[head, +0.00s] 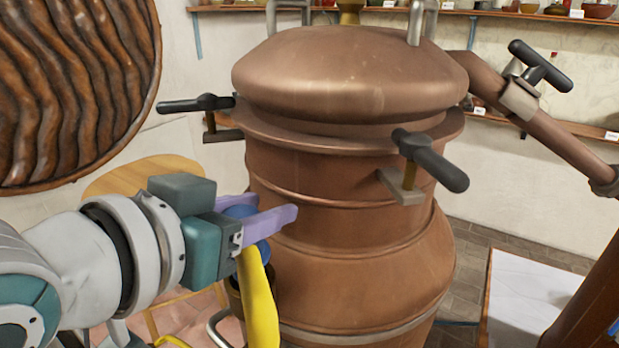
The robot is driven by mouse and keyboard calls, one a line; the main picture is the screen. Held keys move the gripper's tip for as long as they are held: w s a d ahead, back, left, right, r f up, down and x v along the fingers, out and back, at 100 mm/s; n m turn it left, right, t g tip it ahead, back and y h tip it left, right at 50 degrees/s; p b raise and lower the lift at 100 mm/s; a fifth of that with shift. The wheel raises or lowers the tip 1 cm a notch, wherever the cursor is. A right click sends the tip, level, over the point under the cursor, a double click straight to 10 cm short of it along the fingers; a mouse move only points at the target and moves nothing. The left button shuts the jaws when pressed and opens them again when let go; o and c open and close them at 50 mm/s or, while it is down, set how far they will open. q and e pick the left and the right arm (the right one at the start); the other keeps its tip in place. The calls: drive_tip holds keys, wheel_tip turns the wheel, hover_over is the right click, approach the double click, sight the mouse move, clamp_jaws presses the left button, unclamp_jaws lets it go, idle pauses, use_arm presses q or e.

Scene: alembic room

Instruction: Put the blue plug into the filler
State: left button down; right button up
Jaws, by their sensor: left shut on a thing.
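My left gripper (268,212), with pale purple fingers, comes in from the left in front of the copper still. It is shut on the blue plug (241,211), a rounded blue thing. The plug shows above and below the near finger, which hides its middle. A yellow curved piece (260,305) hangs or stands right below the plug. I cannot tell whether they touch or are joined. I cannot make out the filler for certain. My right gripper is not in view.
The large copper still (340,220) fills the middle, its domed lid (350,80) held by black-handled clamps (432,160). A copper pipe (560,140) slopes down right. A round wooden tabletop (140,175) is behind my left arm. A white-topped surface (530,290) lies lower right.

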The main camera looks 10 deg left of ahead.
use_arm(q)
drive_tip(key=shift+f+b, duration=0.4)
drive_tip(key=shift+f, duration=0.35)
idle(1.0)
drive_tip(key=shift+f, duration=0.35)
idle(0.8)
drive_tip(key=shift+f, duration=0.2)
idle(1.1)
drive_tip(key=shift+c, duration=1.6)
unclamp_jaws()
drive_tip(key=shift+s, duration=0.1)
